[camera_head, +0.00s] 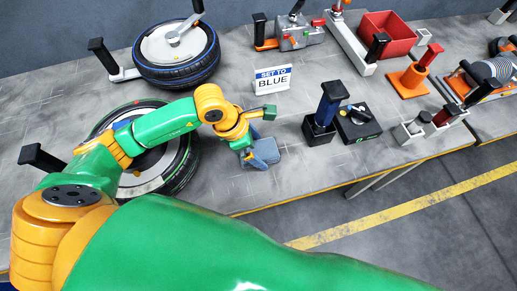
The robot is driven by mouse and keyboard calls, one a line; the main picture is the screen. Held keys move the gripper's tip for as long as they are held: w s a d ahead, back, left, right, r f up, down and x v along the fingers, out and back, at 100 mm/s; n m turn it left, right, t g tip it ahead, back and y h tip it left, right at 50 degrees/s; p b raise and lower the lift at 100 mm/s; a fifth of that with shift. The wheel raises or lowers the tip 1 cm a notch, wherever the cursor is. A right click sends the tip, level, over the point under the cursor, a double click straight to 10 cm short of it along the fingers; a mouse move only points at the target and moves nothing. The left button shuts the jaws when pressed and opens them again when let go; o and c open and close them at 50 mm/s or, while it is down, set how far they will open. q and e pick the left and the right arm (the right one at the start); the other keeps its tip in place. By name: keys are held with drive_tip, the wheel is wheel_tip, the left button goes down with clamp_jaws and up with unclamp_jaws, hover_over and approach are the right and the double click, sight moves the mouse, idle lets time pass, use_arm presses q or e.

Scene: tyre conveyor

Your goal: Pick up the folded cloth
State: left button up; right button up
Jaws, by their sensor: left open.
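The folded cloth (265,153) is a small blue-grey bundle on the grey table, near its front edge. My left gripper (247,154) is over the left part of the cloth, with its fingers pointing down beside or onto it. The gripper is open. It hides part of the cloth, and I cannot tell whether the fingers touch it. My right gripper is not in view.
A wheel (160,170) lies under my left arm, and another wheel (177,55) lies behind it. A "SET TO BLUE" sign (272,79) stands behind the cloth. A black box (357,122) and a dark upright handle (327,105) stand to the right. A red bin (388,32) is farther back.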

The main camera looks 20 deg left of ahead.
use_arm(q)
drive_tip(key=shift+f+b, duration=0.25)
drive_tip(key=shift+b, duration=0.15)
idle(0.3)
drive_tip(key=c, duration=1.2)
drive_tip(key=shift+r, duration=0.1)
